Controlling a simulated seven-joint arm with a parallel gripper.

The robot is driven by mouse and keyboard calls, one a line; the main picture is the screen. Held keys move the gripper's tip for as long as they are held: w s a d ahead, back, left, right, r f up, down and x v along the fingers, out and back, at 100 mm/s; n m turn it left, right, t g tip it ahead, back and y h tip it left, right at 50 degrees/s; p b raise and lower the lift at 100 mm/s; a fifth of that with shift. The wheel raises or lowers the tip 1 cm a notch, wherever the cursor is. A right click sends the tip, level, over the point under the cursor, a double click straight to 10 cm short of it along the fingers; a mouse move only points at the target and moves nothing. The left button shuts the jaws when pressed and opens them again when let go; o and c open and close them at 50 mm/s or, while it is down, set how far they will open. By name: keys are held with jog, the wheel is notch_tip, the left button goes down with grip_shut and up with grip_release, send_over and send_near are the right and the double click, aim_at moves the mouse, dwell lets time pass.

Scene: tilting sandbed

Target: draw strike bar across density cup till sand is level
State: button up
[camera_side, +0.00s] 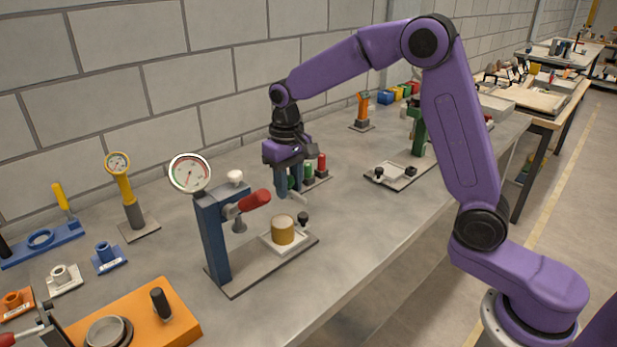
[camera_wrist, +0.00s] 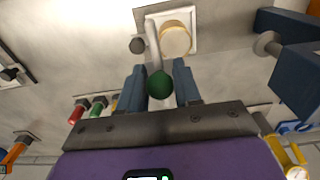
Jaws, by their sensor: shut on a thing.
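The density cup (camera_side: 283,230) is a short tan cylinder on a white square tray (camera_side: 265,240). In the wrist view the cup (camera_wrist: 175,41) shows from above with a pale top; the sand's level is too small to judge. My gripper (camera_side: 290,190) is behind the cup in the side view and above bench height. In the wrist view its blue fingers (camera_wrist: 160,92) are shut around the green knob (camera_wrist: 159,85) of the strike bar (camera_wrist: 152,40). The pale bar runs from the knob to beside the cup's left edge. I cannot tell whether they touch.
A blue press stand with a dial gauge (camera_side: 190,173) and red handle (camera_side: 255,200) stands left of the cup. A small dark knob (camera_side: 303,218) is at the tray's corner. Red and green pegs (camera_side: 321,164) stand behind my gripper.

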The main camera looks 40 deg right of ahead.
aim_at(289, 193)
jog(key=shift+f, duration=0.1)
dwell(0.3)
jog(key=shift+f, duration=2.85)
jog(key=shift+a, duration=2.35)
jog(key=shift+d, duration=2.4)
jog(key=shift+r, duration=3)
